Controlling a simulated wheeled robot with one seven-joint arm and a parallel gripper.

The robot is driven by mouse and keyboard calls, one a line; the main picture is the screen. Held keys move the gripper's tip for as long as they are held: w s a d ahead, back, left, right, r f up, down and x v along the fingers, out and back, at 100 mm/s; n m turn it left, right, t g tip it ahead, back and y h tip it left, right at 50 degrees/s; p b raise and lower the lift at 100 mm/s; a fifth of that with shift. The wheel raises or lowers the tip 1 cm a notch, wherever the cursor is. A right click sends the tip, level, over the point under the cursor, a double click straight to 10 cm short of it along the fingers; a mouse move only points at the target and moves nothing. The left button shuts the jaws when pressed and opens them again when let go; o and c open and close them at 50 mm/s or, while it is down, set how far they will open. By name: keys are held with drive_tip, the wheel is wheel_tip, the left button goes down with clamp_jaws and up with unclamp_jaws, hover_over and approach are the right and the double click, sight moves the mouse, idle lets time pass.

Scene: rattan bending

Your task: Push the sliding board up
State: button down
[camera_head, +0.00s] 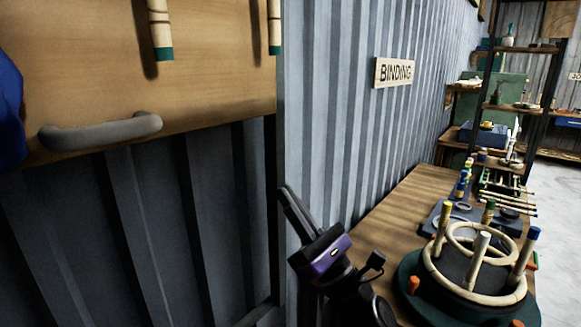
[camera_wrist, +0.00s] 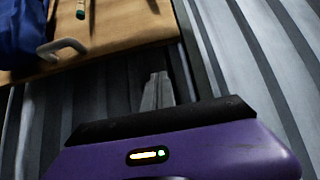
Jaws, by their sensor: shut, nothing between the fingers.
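The sliding board is a flat wooden panel (camera_head: 215,85) at the upper left of the head view. A grey bar handle (camera_head: 100,131) is fixed near its lower edge. Dark corrugated wall shows below the board. In the wrist view the board (camera_wrist: 115,25) and handle (camera_wrist: 50,50) are at the upper left. My gripper (camera_head: 287,193) is shut and empty, to the right of and below the board's lower right corner. In the wrist view its fingertips (camera_wrist: 158,78) appear below the board's lower edge. It is apart from the handle.
Green-tipped rattan sticks (camera_head: 160,30) hang over the board, and blue cloth (camera_head: 10,110) is at its left. A wooden bench (camera_head: 400,210) at the right holds a round rattan jig (camera_head: 470,275).

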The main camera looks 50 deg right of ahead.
drive_tip(key=s+r+p+x, duration=0.2)
drive_tip(key=p+x, duration=0.5)
drive_tip(key=x, duration=0.5)
drive_tip(key=shift+r+p, duration=0.15)
drive_tip(key=shift+p, duration=0.25)
drive_tip(key=shift+w, duration=0.15)
